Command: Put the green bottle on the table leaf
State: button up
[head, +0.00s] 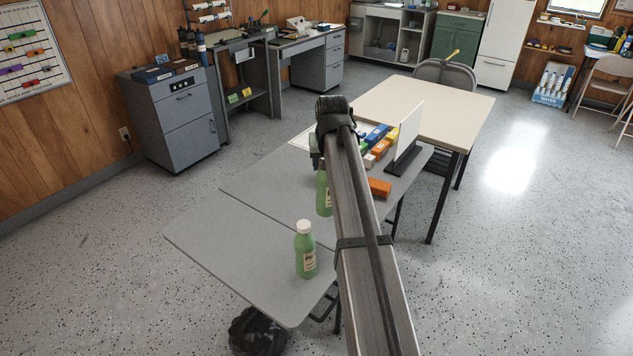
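A green bottle (305,256) with a white cap and a pale label stands upright on the grey table leaf (225,240), near its right edge. A second green bottle (322,196) with a pale label shows farther back, partly hidden behind my arm; its top is covered. My gripper (316,156) is at the far end of my arm, right above this second bottle and mostly hidden by the arm. I cannot tell whether its fingers are open or shut, or whether they touch the bottle.
A seam separates the leaf from the grey tabletop (265,178). On the tabletop are an orange block (380,188), several coloured boxes (377,134) and an upright white panel (409,130). A beige table (440,103) adjoins behind. The leaf's left part is clear.

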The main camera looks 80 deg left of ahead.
jog(key=s+d+r+n, duration=0.1)
jog(key=s+d, duration=0.2)
jog(key=s, duration=0.6)
jog(key=s+d+r+n, duration=0.1)
jog(key=s+d, duration=0.2)
jog(key=s, duration=0.6)
jog(key=w+d+f+m, duration=0.1)
jog(key=d+f+m, duration=0.2)
jog(key=f, duration=0.8)
jog(key=shift+w+d, duration=0.15)
jog(key=shift+d, duration=0.3)
jog(key=shift+f, duration=0.15)
jog(key=o, duration=1.3)
jog(key=v, duration=1.2)
